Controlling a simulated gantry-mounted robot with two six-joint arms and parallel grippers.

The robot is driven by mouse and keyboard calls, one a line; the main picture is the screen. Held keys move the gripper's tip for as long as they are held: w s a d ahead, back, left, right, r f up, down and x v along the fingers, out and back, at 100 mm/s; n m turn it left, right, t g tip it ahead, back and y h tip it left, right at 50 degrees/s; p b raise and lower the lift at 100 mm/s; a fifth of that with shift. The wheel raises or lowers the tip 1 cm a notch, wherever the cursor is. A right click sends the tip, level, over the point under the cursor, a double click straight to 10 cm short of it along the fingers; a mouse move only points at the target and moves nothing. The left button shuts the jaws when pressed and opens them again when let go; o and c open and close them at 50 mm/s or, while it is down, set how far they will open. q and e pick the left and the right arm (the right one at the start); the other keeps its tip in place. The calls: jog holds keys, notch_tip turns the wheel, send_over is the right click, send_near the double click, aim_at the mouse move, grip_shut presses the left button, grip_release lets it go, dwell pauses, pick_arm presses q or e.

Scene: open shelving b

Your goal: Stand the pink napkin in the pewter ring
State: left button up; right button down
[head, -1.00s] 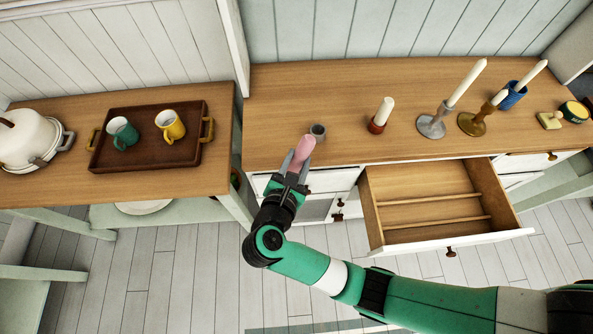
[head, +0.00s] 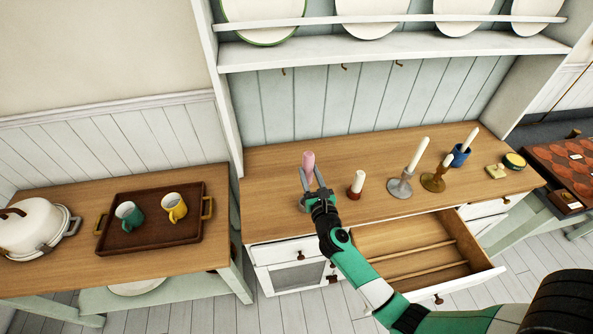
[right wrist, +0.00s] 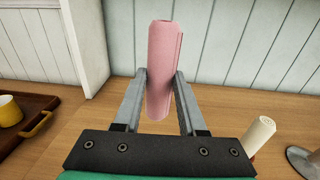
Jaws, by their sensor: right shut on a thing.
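The rolled pink napkin (head: 308,161) stands nearly upright between the fingers of my right gripper (head: 311,178), which is shut on it above the left part of the sideboard. In the right wrist view the napkin (right wrist: 163,65) sits between both fingertips (right wrist: 160,82), leaning slightly, its upper part sticking out beyond them. The ring cannot be made out in the right wrist view. Whether napkin and ring touch cannot be told. My left gripper is not in view.
An open drawer (head: 480,280) juts out below. A brown tray (head: 150,238) with two mugs is on the left table. Plates fill the shelf above.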

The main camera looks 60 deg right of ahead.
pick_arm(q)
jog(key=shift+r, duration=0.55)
pick_arm(e)
jog(key=shift+s+a+f+n+t+y, duration=0.2)
jog(key=shift+f+n+t+y, duration=0.15)
jog(key=shift+f, duration=0.3)
jog(key=shift+s+a+f+n+t+y, duration=0.1)
jog(key=shift+a+f+n+t+y, duration=0.2)
jog(key=shift+f, duration=0.3)
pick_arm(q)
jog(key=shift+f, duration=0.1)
pick_arm(e)
jog(key=shift+d, duration=0.1)
pick_arm(q)
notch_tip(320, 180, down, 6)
jog(key=b, duration=0.5)
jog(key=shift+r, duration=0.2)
pick_arm(e)
notch_tip(320, 180, down, 6)
jog(key=shift+r, duration=0.1)
pick_arm(q)
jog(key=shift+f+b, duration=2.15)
jog(key=shift+b, duration=0.25)
pick_arm(e)
jog(key=shift+f, duration=2.2)
jog(key=shift+c, duration=2)
grip_release()
